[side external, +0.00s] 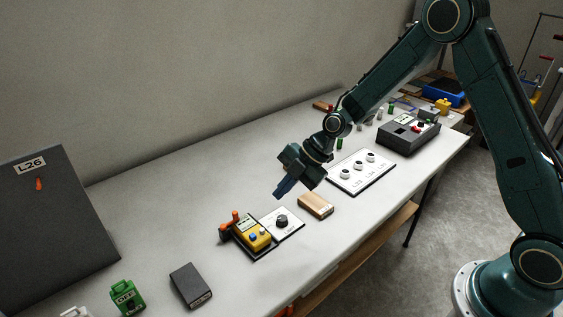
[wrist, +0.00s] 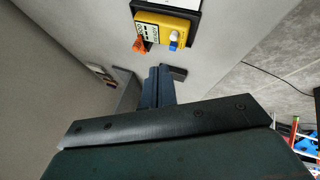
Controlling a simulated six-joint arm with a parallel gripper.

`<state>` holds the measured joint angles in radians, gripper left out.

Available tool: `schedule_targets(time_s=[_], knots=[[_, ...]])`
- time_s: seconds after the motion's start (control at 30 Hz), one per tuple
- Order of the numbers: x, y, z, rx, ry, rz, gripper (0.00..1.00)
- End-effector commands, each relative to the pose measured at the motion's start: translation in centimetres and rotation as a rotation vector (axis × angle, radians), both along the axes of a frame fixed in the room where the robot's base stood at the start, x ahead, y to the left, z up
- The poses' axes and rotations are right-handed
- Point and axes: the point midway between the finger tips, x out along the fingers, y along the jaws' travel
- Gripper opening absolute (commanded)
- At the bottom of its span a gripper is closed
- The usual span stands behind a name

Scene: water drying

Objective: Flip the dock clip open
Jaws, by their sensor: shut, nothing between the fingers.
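A yellow device (side external: 257,241) with a pale screen and blue buttons sits in a black dock (side external: 263,256). Orange clip parts (side external: 225,230) stand at the dock's left and back edge; whether the clip is open or closed is too small to tell. In the wrist view the yellow device (wrist: 178,33) is at the top, with the orange clip (wrist: 138,43) at its lower left. My gripper (side external: 279,195) is shut and empty, in the air above and behind the dock, touching nothing. Its fingers (wrist: 158,70) also show in the wrist view, below the device.
A white plate with a black knob (side external: 282,220) adjoins the dock. A wooden block (side external: 316,205) and a white panel with several knobs (side external: 372,172) lie to the right. A dark box (side external: 190,285), a green device (side external: 126,297) and a dark L26 panel (side external: 60,230) are left.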

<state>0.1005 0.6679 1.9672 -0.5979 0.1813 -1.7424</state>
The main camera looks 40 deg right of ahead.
Motion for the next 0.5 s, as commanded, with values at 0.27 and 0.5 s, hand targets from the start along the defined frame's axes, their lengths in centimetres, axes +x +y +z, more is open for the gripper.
schedule_targets(time_s=[0.27, 0.5], knots=[[0.6, 1.2, -1.9, -0.001, 0.003, 0.001, 0.0], [1.5, 3.0, -4.5, 0.0, 0.004, 0.001, 0.0]])
